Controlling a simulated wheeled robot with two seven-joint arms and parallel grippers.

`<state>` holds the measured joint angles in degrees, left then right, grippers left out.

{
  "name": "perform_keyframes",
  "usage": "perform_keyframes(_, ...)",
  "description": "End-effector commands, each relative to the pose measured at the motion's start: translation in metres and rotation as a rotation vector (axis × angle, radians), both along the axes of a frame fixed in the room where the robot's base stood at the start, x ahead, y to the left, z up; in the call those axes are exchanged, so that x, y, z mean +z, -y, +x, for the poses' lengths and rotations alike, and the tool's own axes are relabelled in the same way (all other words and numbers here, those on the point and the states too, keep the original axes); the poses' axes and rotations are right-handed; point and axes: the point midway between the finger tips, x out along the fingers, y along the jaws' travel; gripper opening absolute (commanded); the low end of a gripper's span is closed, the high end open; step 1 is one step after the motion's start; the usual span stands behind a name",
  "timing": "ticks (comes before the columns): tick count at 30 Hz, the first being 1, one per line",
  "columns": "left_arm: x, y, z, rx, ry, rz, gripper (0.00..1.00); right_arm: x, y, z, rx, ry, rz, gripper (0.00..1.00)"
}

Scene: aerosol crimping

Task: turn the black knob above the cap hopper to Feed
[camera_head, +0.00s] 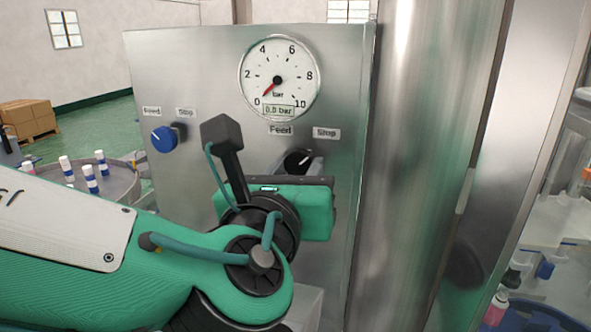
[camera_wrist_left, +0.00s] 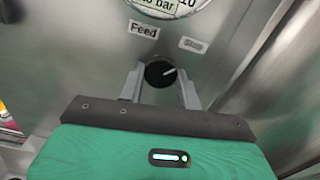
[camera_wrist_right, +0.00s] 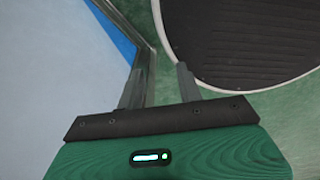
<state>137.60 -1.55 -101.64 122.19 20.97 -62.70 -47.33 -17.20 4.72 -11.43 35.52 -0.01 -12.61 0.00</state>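The black knob (camera_head: 297,160) is on the steel panel below the gauge, under a Feed label (camera_head: 281,129) at left and a Stop label (camera_head: 326,133) at right. Its white mark points up and right, toward Stop. In the left wrist view the knob (camera_wrist_left: 160,73) sits between the two fingers of my left gripper (camera_wrist_left: 160,84). The fingers are open, one on each side, with a visible gap to the knob. My right gripper (camera_wrist_right: 161,84) is open and empty, away from the panel. The cap hopper cannot be made out.
A round gauge (camera_head: 279,78) above the knob reads 0.0 bar. A blue knob (camera_head: 165,138) with its own labels is at the panel's left. A large steel column (camera_head: 430,150) stands close at right. A round tray (camera_head: 118,183) holds several small bottles at left.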

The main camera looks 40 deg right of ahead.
Motion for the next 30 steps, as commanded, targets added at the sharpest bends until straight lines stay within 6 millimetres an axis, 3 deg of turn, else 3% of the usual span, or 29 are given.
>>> perform_keyframes(11,-0.003,0.0,0.0,0.0,-0.031,-0.027,0.11,-0.011,-0.005,0.0,-0.002,0.001,0.005,0.36)
perform_keyframes(30,-0.008,0.001,0.0,0.0,-0.42,-0.358,0.11,-0.102,-0.003,0.001,-0.001,0.0,0.003,0.36)
